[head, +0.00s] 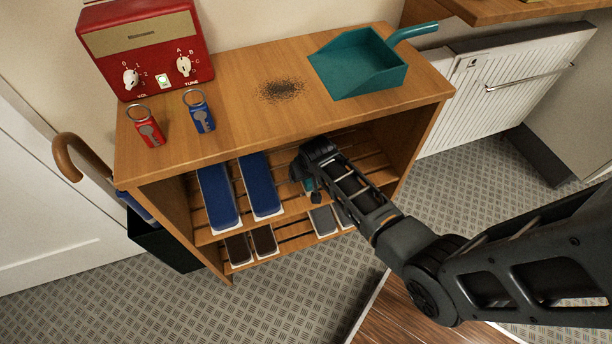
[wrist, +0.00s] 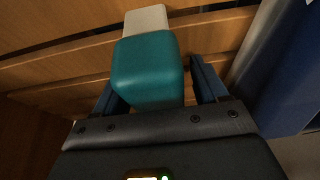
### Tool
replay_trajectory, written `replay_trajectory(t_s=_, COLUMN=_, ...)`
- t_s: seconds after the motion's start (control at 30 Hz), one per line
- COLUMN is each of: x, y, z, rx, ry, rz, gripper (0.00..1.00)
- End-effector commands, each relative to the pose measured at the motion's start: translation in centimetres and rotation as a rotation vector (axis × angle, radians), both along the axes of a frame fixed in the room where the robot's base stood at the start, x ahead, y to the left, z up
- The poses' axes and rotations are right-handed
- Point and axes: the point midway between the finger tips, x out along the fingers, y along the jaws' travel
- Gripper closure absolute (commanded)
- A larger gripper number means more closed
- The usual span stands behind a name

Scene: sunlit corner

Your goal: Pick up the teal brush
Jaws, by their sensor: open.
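The teal brush (wrist: 148,65) lies on the slatted upper shelf inside the wooden unit. In the wrist view it shows a teal block with a pale cream part beyond it. In the head view only a small teal patch (head: 309,184) shows beside my gripper, which hides the rest. My gripper (wrist: 153,80) is open, with one dark finger on each side of the teal block. I cannot tell whether either finger touches it. In the head view my gripper (head: 306,178) reaches into the shelf opening from the front right.
Blue slippers (head: 240,190) stand left of my gripper on the same shelf. The unit's top (head: 235,85) overhangs my gripper and carries a teal dustpan (head: 358,62), a red radio (head: 148,45), and red (head: 149,130) and blue (head: 201,115) key tags. Brown and grey footwear sits on the lower shelf.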

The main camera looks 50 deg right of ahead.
Motion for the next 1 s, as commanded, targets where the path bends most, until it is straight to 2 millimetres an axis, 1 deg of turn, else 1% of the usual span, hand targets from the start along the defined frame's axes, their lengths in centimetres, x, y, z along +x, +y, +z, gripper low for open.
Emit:
replay_trajectory(t_s=0.2, x=0.01, y=0.0, z=-0.02, rx=0.0, ry=0.0, rz=0.0, gripper=0.29)
replay_trajectory(t_s=0.8, x=0.0, y=0.02, z=-0.02, rx=0.0, ry=0.0, rz=0.0, gripper=0.86)
replay_trajectory(t_s=0.83, x=0.02, y=0.01, z=0.02, rx=0.0, ry=0.0, rz=0.0, gripper=0.87)
replay_trajectory(t_s=1.0, x=0.02, y=0.01, z=0.02, rx=0.0, ry=0.0, rz=0.0, gripper=0.87)
